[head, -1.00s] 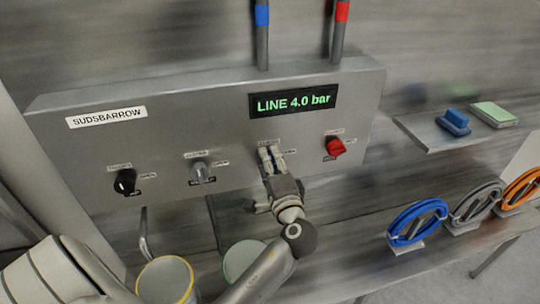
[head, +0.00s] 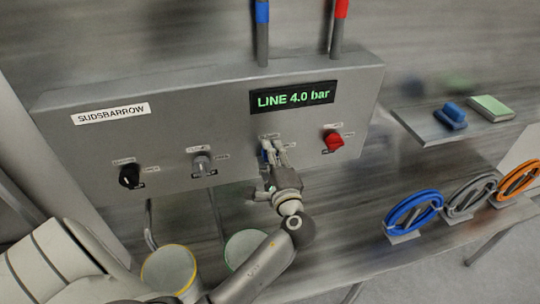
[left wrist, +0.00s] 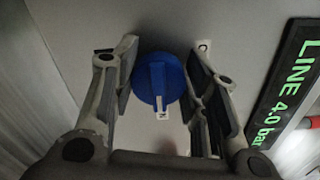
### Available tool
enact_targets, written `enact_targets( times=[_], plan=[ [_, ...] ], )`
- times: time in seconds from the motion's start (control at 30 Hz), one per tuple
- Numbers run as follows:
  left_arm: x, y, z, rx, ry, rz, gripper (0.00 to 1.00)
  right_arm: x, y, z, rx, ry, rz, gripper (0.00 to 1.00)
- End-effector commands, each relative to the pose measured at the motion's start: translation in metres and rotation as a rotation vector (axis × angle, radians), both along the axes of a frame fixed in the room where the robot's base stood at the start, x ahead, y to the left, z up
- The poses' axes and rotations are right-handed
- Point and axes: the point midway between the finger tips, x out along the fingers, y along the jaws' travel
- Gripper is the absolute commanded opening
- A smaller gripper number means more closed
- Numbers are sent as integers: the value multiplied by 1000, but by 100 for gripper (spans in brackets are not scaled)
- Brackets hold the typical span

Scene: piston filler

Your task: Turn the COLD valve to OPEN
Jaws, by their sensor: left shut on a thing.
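The blue round valve knob (left wrist: 158,82) is on the grey panel, with a raised bar and a pale mark towards the bottom of the left wrist view. My left gripper (left wrist: 162,66) has one finger on each side of it and is shut on it. In the head view the left gripper (head: 272,150) is at the panel, under the green display, and mostly covers the blue knob (head: 265,151). The labels around the knob are partly hidden and too small to read. My right gripper is not in view.
A red knob (head: 333,141) is to the right; grey (head: 202,164) and black (head: 129,176) knobs are to the left. The display (head: 292,99) reads LINE 4.0 bar. Two buckets (head: 170,270) stand below. Hose coils (head: 414,213) and a shelf (head: 440,130) are at right.

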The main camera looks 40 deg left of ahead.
Motion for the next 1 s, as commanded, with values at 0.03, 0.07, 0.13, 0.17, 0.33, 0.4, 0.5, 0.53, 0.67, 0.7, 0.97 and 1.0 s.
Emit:
enact_targets(
  times=[0.03,0.07,0.13,0.17,0.33,0.4,0.5,0.53,0.67,0.7,0.97,1.0],
  plan=[
    [0,0,0,2,2,-1,17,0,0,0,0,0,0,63],
    [0,0,0,2,2,-1,17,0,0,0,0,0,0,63],
    [0,0,0,2,2,-1,50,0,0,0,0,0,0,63],
    [0,0,0,2,2,-1,54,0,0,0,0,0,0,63],
    [0,0,0,1,2,0,63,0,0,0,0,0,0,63],
    [0,0,0,1,1,0,63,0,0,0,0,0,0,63],
    [0,0,0,1,1,0,63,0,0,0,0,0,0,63],
    [0,0,0,1,1,0,63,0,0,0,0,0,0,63],
    [-5,-7,-2,-2,3,-1,63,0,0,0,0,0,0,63],
    [-9,-11,-2,-3,4,-2,63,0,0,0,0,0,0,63],
    [-43,-51,-2,-4,5,-1,63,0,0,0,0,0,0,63],
    [-49,-58,-1,-3,4,-2,63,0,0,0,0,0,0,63]
  ],
)
